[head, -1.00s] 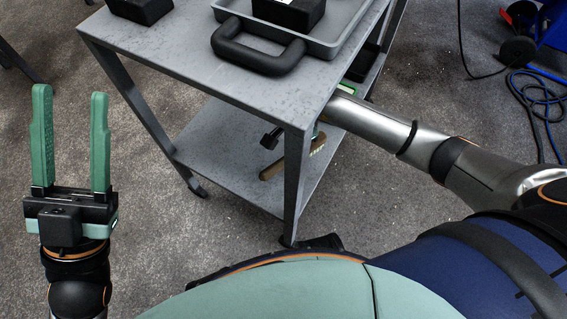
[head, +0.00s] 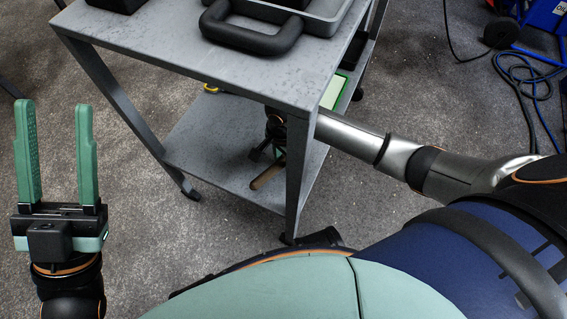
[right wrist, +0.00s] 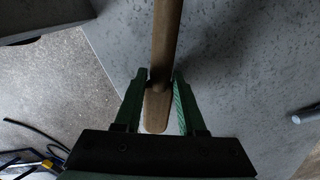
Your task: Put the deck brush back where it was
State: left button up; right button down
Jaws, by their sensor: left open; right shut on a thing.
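The deck brush shows only by its wooden handle (head: 265,179), seen under the trolley's top at the lower shelf. It also shows in the right wrist view as a long round handle (right wrist: 166,35) with a rounded end. My right gripper (right wrist: 159,74) is shut on this handle near that end, one green finger on each side. In the head view my right gripper is partly hidden by the trolley leg and top. The brush's head is not visible. My left gripper (head: 54,105) is open and empty, left of the trolley, with its fingers pointing up.
The grey trolley (head: 150,50) has a lower shelf (head: 205,150); its near leg and top edge stand close to my right arm. A black handle (head: 255,40) and grey tray (head: 325,22) are on top. A green-edged panel (head: 335,92) lies below. Blue hose (head: 535,95) lies right.

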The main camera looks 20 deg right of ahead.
aim_at(283, 160)
pick_arm(q)
jog(key=shift+f, duration=0.4)
pick_arm(e)
jog(key=shift+f, duration=0.8)
pick_arm(q)
jog(key=shift+f, duration=0.1)
pick_arm(e)
jog(key=shift+f, duration=0.1)
pick_arm(q)
jog(key=shift+d, duration=0.1)
pick_arm(e)
jog(key=c, duration=0.5)
grip_release()
notch_tip(283, 160, up, 11)
jog(key=p, duration=0.4)
jog(key=shift+p, duration=0.4)
pick_arm(q)
jog(key=r, duration=0.5)
jog(key=shift+s+a+r, duration=0.1)
jog(key=shift+a+r, duration=0.25)
jog(key=shift+r, duration=0.05)
pick_arm(e)
jog(key=shift+r, duration=0.6)
